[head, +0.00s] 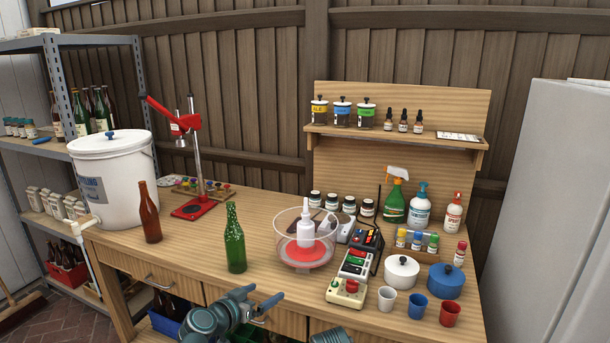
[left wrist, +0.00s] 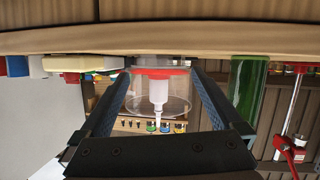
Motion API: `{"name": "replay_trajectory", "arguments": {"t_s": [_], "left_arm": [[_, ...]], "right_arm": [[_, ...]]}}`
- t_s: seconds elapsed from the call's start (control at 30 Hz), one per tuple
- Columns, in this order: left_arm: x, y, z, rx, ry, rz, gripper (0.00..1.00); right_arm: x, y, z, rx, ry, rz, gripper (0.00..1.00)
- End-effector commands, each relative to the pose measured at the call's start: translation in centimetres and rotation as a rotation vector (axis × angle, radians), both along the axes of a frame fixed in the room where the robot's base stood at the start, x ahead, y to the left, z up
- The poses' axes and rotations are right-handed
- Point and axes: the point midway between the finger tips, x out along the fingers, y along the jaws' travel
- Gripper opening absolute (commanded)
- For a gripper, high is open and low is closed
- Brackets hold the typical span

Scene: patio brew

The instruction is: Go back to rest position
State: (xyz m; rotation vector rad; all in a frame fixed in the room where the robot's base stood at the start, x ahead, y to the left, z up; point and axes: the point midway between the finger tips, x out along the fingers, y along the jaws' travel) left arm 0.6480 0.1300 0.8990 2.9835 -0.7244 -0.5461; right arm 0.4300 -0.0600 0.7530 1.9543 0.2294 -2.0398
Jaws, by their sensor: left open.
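My left gripper (head: 262,299) is low at the front edge of the wooden workbench (head: 190,238), by the drawer fronts. It is open and empty. In the left wrist view, which looks upside down, its two fingers stand wide apart (left wrist: 160,82). The clear bowl with a red base and white bottle (left wrist: 158,90) shows beyond them, apart from the fingers. A green bottle (head: 235,240) stands upright on the bench above the gripper. My right gripper is not seen; a teal part of my arm shows at the bottom edge.
A brown bottle (head: 149,212), white bucket (head: 112,170) and red capper (head: 190,205) stand at left. The clear bowl (head: 306,262) is mid-bench. A control box (head: 346,292), pots and small cups (head: 417,305) crowd the right. Bench front between bottles is clear.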

Motion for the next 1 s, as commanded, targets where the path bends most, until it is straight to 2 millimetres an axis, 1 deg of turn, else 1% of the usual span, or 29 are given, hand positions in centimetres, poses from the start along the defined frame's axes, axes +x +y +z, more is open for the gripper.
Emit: {"name": "replay_trajectory", "arguments": {"t_s": [0.03, 0.07, 0.1, 0.17, 0.2, 0.3, 0.4, 0.5, 0.57, 0.7, 1.0], "left_arm": [[-1.2, -1.4, -2.1, 0.018, 0.106, -0.047, 1.00], [-2.0, -2.0, -3.4, 0.030, 0.179, -0.066, 1.00], [-3.2, -2.5, -5.2, 0.049, 0.280, -0.081, 1.00], [-5.2, -2.7, -7.6, 0.084, 0.430, -0.080, 1.00], [-6.4, -2.5, -9.1, 0.111, 0.526, -0.066, 1.00], [-9.4, -1.3, -11.8, 0.180, 0.736, 0.007, 1.00], [-12.1, 0.6, -13.6, 0.250, 0.908, 0.116, 1.00], [-14.5, 2.6, -14.5, 0.320, 1.049, 0.252, 1.00], [-15.9, 3.9, -14.7, 0.361, 1.120, 0.345, 1.00], [-17.4, 0.3, -14.7, 0.446, 1.127, 0.269, 1.00], [-20.9, -5.8, -14.7, 0.615, 1.130, 0.131, 1.00]], "right_arm": [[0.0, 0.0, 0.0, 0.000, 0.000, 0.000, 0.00], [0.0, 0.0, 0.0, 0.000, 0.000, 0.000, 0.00], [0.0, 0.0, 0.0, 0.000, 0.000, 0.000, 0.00], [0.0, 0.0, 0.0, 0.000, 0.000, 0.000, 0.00], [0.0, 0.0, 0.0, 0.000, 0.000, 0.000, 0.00], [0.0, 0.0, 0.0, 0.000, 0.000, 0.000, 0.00], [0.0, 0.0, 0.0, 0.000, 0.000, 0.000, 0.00], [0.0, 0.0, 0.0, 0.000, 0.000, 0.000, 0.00], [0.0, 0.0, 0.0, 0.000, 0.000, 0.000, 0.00], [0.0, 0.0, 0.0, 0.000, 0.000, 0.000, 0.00], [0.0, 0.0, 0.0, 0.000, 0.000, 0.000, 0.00]]}}
